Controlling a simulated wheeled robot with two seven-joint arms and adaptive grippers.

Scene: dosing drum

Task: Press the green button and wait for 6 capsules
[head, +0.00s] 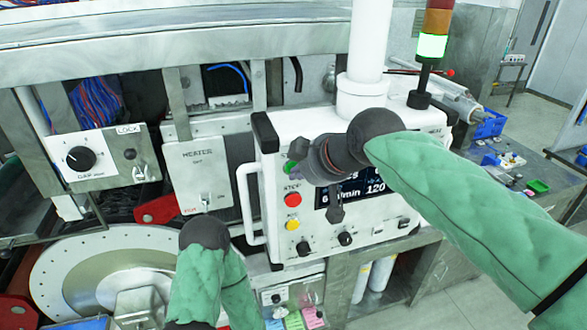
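The green button (290,167) is at the upper left of the white control panel (262,180), partly hidden behind my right gripper. My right gripper (305,165) is in front of the panel, its dark fingers close to the button. I cannot tell whether they touch it, or whether the gripper is open or shut. My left arm shows at the bottom with its dark joint, but its gripper is not visible. No capsules can be made out. A pale disc with holes (72,268) is at the lower left.
Below the green button are a red button (292,199) and a yellow button (293,225). The screen (375,188) is partly covered. A signal tower (432,46) glows green. A heater box (197,165) and a dial box (100,158) stand to the left.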

